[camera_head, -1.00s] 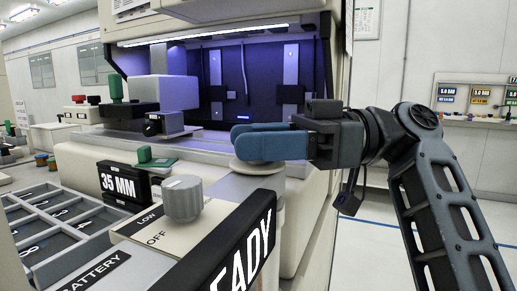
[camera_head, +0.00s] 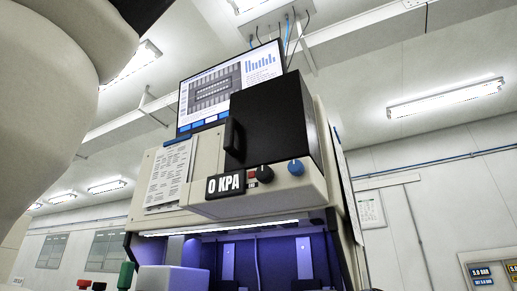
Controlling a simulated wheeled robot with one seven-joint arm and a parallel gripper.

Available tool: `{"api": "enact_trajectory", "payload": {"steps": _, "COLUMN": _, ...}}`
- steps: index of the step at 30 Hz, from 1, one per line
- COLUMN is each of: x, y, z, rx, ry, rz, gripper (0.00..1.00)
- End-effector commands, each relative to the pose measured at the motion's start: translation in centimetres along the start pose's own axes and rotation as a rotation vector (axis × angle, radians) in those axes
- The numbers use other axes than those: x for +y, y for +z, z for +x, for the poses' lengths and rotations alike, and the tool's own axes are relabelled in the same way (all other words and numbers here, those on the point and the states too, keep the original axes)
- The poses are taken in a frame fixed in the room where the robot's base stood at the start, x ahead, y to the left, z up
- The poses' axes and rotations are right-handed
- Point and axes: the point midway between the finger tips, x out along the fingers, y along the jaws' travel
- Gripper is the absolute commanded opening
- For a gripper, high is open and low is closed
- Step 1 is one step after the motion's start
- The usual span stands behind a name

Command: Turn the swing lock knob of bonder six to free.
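The upper part of a bonder (camera_head: 240,204) fills the middle of the head view, seen from below. No label reading six shows on it. Its front panel has a "0 KPA" display (camera_head: 226,185), a black knob (camera_head: 264,174) and a blue knob (camera_head: 296,167). I cannot tell any knob here as the swing lock knob, and no "free" marking is readable. My gripper is outside the view.
A monitor (camera_head: 232,86) stands on top beside a black box (camera_head: 274,118). Below is the violet-lit work bay (camera_head: 257,258). A large cream rounded shape blocks the upper left; I cannot tell what it is. Gauges (camera_head: 489,271) hang at the lower right.

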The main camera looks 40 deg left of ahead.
Motion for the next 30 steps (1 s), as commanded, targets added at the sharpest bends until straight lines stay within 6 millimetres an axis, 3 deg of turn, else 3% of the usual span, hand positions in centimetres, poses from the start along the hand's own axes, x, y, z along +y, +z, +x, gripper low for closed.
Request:
{"api": "enact_trajectory", "payload": {"steps": 14, "x": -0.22, "y": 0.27, "z": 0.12, "rx": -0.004, "ry": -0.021, "rz": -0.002, "gripper": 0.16}}
{"api": "enact_trajectory", "payload": {"steps": 15, "x": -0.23, "y": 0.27, "z": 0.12, "rx": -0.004, "ry": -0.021, "rz": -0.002, "gripper": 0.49}}
{"api": "enact_trajectory", "payload": {"steps": 18, "x": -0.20, "y": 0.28, "z": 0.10, "rx": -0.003, "ry": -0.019, "rz": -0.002, "gripper": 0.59}}
{"api": "enact_trajectory", "payload": {"steps": 21, "x": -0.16, "y": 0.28, "z": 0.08, "rx": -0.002, "ry": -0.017, "rz": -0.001, "gripper": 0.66}}
{"api": "enact_trajectory", "payload": {"steps": 30, "x": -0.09, "y": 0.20, "z": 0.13, "rx": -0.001, "ry": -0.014, "rz": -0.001, "gripper": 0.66}}
